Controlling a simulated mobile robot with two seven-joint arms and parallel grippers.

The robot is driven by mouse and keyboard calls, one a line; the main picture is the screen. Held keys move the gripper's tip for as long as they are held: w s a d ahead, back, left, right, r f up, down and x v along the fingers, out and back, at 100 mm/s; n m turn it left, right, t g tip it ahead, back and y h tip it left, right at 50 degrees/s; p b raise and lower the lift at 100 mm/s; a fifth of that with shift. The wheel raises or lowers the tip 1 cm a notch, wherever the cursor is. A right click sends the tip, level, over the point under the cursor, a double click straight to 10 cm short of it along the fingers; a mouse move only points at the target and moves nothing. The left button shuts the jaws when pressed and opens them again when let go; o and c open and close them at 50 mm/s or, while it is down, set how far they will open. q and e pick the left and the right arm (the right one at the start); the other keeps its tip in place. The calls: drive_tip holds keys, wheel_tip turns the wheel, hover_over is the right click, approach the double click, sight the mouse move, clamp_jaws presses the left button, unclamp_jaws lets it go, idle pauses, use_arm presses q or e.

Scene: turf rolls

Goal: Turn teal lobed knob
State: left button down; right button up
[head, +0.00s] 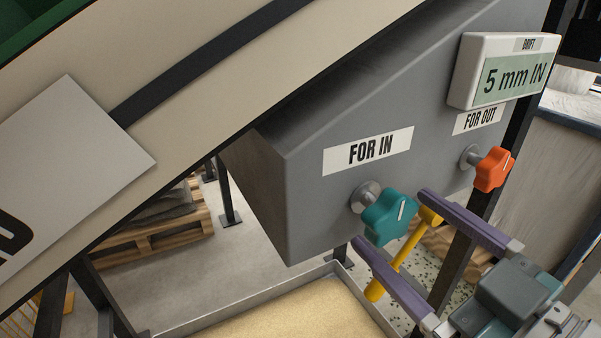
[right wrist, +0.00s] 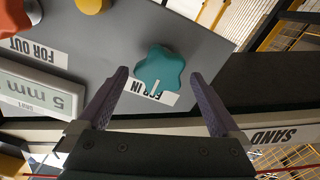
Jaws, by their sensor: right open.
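The teal lobed knob (head: 388,216) sits on a short metal shaft on the grey box, below the FOR IN label (head: 368,151). A white line marks its face, tilted slightly right of upright in the head view. My right gripper (head: 392,219) is open, its two purple fingers pointing at the knob from the lower right. In the right wrist view, the knob (right wrist: 160,70) lies between and just ahead of the fingertips (right wrist: 158,76), with a gap on each side. Nothing is held. My left gripper is not in view.
An orange lobed knob (head: 493,169) sits to the right under the FOR OUT label (head: 477,118). Above it, a drift display (head: 500,72) reads 5 mm IN. A sand-filled tray (head: 285,310) lies below the box. A sloping beige panel (head: 225,90) crosses the upper left.

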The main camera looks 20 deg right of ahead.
drive_tip(key=shift+w+a, duration=0.1)
drive_tip(key=shift+w, duration=0.8)
drive_tip(key=c, duration=1.3)
